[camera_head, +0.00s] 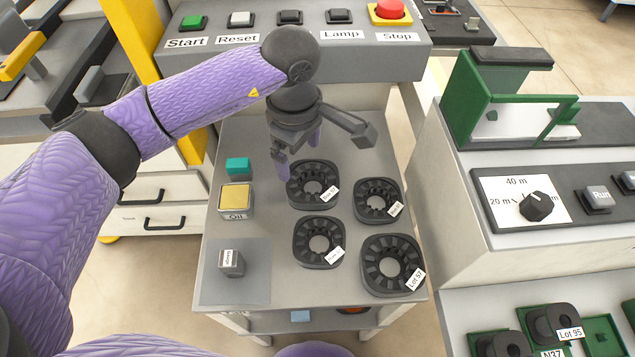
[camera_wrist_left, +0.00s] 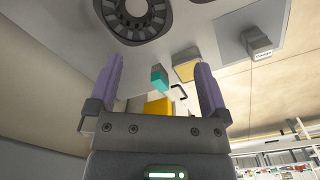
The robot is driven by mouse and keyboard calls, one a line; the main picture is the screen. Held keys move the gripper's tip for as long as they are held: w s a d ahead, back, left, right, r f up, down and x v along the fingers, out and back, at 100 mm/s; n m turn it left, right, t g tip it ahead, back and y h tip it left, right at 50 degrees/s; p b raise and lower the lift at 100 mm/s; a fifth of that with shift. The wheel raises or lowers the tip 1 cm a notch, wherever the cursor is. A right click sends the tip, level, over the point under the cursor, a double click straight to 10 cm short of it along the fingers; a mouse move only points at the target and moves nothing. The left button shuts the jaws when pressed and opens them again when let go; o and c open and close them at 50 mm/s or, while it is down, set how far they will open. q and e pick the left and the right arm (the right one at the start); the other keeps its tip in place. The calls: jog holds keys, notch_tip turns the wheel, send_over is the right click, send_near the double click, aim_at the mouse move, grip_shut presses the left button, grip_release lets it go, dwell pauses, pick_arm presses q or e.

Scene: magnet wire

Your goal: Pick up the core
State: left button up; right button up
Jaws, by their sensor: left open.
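Several dark ring-shaped cores with slotted insides and white tags sit on the grey table top: back left (camera_head: 300,188), back right (camera_head: 384,207), front left (camera_head: 305,232) and front right (camera_head: 380,245). The front right tag reads "Lot 57"; the other tags are too small to read surely. My left gripper (camera_head: 298,150) is open and empty, pointing down over the back edge of the back left core. In the left wrist view its purple fingers (camera_wrist_left: 158,75) stand wide apart with nothing between them, and one core (camera_wrist_left: 138,38) shows ahead at the top. My right gripper is not in view.
A control panel (camera_head: 360,62) with buttons stands behind. A machine with a green frame (camera_head: 460,100) stands right.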

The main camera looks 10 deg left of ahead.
aim_at(301, 193)
pick_arm(q)
notch_tip(301, 193, down, 3)
jog(key=shift+a+f+b, duration=0.15)
jog(key=shift+f+b, duration=0.05)
jog(key=shift+b, duration=0.65)
jog(key=shift+f, duration=0.25)
notch_tip(301, 193, down, 9)
jog(key=b, duration=0.4)
jog(key=shift+w+f, duration=0.15)
jog(key=shift+c, duration=0.3)
jog(key=c, duration=1.2)
grip_shut()
jog(key=shift+a, duration=0.1)
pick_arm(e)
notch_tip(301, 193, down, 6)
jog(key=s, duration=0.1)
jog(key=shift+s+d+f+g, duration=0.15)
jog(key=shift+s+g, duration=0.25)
pick_arm(q)
jog(key=shift+r, duration=0.2)
